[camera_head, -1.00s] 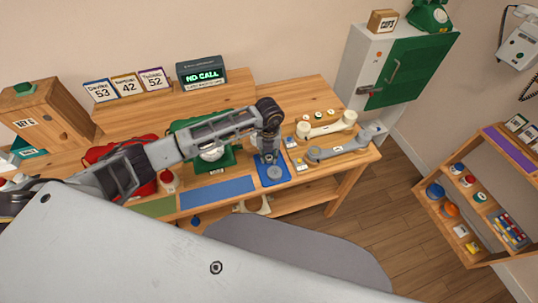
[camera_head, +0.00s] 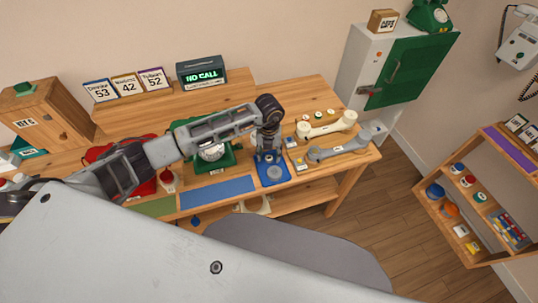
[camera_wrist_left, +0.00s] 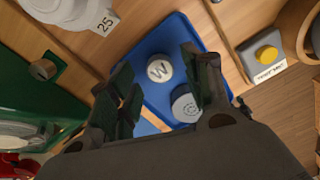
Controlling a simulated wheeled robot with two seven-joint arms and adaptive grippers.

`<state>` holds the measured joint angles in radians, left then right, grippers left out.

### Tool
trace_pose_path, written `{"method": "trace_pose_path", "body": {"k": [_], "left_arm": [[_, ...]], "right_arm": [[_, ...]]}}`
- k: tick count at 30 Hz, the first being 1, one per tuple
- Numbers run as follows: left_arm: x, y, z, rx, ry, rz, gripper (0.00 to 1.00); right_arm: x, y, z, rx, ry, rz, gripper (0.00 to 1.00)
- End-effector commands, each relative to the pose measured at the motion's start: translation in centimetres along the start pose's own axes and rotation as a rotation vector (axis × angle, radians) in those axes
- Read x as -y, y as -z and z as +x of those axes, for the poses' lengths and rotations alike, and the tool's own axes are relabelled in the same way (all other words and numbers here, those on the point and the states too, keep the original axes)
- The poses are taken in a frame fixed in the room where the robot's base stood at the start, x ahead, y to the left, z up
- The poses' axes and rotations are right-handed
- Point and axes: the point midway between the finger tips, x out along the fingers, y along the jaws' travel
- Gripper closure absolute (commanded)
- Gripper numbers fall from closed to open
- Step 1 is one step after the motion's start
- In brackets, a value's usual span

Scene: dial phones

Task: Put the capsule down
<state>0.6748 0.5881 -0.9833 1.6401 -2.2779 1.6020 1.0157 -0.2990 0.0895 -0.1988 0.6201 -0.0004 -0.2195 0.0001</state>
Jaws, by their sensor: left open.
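Two round grey-white capsule-like discs lie in the blue tray. In the left wrist view one is marked W (camera_wrist_left: 159,68), and the other, marked with a letter like G (camera_wrist_left: 183,105), lies nearer, partly behind a finger. The blue tray (camera_head: 272,182) is on the wooden table's front part. My left gripper (camera_head: 269,148) is above it, pointing down. In the left wrist view my left gripper (camera_wrist_left: 165,95) is open, with a finger on each side of the discs and nothing clamped. My right gripper is out of view.
A green phone (camera_head: 222,158) and a red phone (camera_head: 112,152) stand left of the tray. A yellow-button box (camera_wrist_left: 266,54) is close beside the tray. The blue mat (camera_head: 217,191) is bare.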

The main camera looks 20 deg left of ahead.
Motion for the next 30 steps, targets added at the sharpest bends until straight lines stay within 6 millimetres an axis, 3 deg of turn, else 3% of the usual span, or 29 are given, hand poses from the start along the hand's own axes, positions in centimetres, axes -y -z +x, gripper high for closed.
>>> {"method": "trace_pose_path", "body": {"k": [8, 18, 24, 30], "left_arm": [[0.0, 0.0, -3.9, 0.002, 0.000, 0.001, 0.51], [0.0, 0.0, -8.7, 0.002, 0.000, 0.000, 0.51], [0.0, 0.0, -10.4, 0.001, 0.000, 0.002, 0.51], [0.0, 0.1, -10.9, 0.000, -0.002, 0.001, 0.51]], "right_arm": [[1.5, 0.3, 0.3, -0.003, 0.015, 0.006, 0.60], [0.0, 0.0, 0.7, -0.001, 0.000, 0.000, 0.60], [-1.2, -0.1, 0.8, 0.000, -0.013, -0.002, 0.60], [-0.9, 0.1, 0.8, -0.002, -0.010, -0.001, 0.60]]}}
